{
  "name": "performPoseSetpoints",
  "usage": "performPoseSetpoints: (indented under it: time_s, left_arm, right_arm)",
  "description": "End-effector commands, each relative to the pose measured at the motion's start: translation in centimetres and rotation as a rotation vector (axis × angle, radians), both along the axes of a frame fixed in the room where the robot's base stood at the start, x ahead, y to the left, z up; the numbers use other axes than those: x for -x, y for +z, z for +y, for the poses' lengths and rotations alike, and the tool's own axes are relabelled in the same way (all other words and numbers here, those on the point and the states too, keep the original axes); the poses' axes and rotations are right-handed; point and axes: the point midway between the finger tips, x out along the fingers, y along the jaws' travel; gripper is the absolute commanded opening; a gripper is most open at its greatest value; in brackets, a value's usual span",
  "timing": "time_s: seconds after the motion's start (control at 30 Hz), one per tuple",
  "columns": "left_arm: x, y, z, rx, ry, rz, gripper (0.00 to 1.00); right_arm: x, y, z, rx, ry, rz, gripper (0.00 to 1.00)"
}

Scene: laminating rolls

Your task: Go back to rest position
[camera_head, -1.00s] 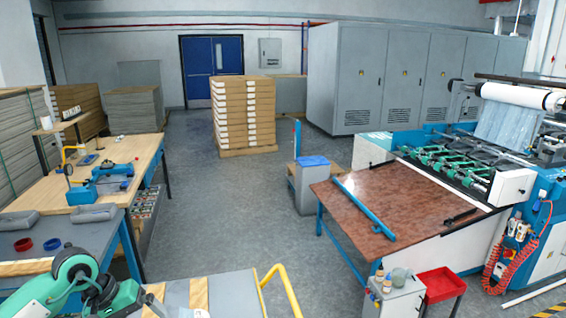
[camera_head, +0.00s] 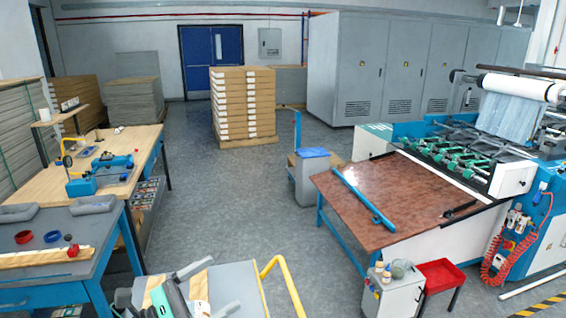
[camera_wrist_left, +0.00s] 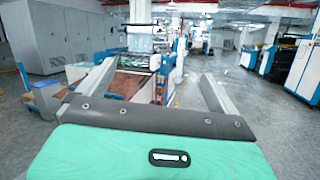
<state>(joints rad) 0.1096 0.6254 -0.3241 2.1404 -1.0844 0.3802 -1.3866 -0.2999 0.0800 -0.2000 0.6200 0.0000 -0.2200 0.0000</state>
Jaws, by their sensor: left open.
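My left gripper (camera_head: 170,276) shows at the bottom of the head view, left of centre, over the near grey surface (camera_head: 232,285). In the left wrist view its two grey fingers stand wide apart with nothing between them, so the gripper (camera_wrist_left: 156,88) is open and empty. The teal and dark grey gripper body fills the bottom of that view. My right gripper is in neither view.
A workbench (camera_head: 110,215) with a blue tool (camera_head: 100,178) stands at left. A yellow rail (camera_head: 285,280) rises near the front. The laminating machine (camera_head: 470,150) and brown table (camera_head: 385,200) stand at right. Stacked boxes (camera_head: 243,105) stand behind. The middle floor is clear.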

Motion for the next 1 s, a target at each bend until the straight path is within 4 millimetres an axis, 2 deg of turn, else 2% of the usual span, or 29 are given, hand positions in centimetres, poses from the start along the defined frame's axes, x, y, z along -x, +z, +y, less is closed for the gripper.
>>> performPoseSetpoints:
  time_s: [0.03,0.17,0.27,0.37,0.47,0.57,0.7,0.8,0.93,0.97,1.0]
  left_arm:
    - [-0.1,0.3,0.6,0.139,0.041,0.099,0.97]
    - [-0.9,0.1,3.2,0.501,0.148,0.363,0.97]
    - [-1.2,-1.4,5.7,0.78,0.232,0.566,0.97]
    - [-0.9,-4.0,8.1,1.06,0.32,0.766,0.97]
    - [0.1,-7.5,10.2,1.339,0.419,0.958,0.97]
    - [2.0,-11.6,11.7,1.617,0.532,1.137,0.97]
    - [6.4,-17.6,12.7,1.997,0.727,1.353,0.97]
    - [10.2,-21.2,12.6,2.236,0.885,1.467,0.97]
    - [14.7,-24.3,11.8,2.469,1.079,1.555,0.97]
    - [15.7,-24.8,11.6,-2.471,-1.105,-1.542,0.97]
    - [16.9,-25.4,11.3,-2.415,-1.108,-1.49,0.97]
  right_arm:
    - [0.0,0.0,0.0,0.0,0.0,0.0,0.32]
    - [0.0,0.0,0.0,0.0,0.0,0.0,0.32]
    - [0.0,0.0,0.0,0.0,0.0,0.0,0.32]
    - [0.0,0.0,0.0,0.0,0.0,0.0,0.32]
    - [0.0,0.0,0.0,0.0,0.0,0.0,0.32]
    - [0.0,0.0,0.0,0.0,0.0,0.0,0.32]
    - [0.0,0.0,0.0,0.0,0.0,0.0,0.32]
    - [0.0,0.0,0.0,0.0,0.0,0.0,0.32]
    - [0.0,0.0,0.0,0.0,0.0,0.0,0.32]
    - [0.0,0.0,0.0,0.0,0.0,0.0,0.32]
    - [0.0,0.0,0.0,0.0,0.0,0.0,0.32]
